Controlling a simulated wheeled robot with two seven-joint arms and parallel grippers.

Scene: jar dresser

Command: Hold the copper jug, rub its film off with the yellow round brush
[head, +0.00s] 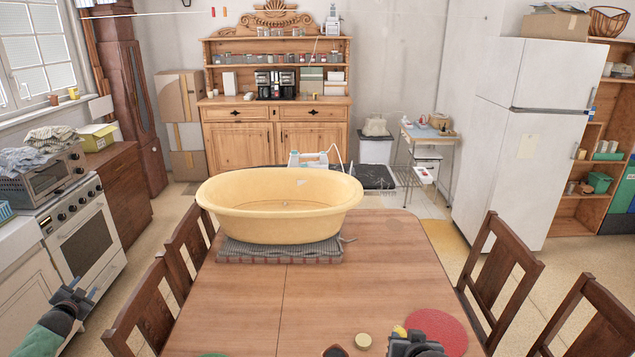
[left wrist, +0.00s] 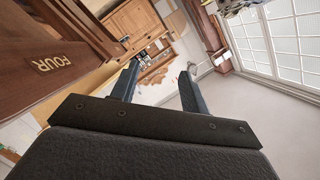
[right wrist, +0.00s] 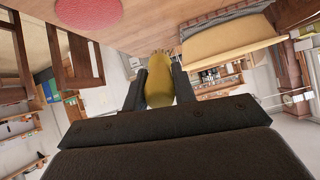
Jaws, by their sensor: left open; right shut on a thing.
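My right gripper (head: 405,335) is low over the near right part of the table. In the right wrist view its fingers are shut on a rounded yellow thing (right wrist: 159,78), which looks like the yellow round brush; only a bit of it shows in the head view (head: 399,330). My left gripper (head: 76,292) is open and empty, out to the left of the table, beside the stove; its spread fingers show in the left wrist view (left wrist: 158,85). I cannot make out the copper jug. A dark brown thing (head: 335,351) is cut off at the bottom edge of the head view.
A large yellow tub (head: 280,225) stands on a grey mat (head: 280,255) at the table's far end. A red round mat (head: 445,325) and a small tan disc (head: 363,341) lie near my right gripper. Chairs line both sides. The middle of the table (head: 350,285) is clear.

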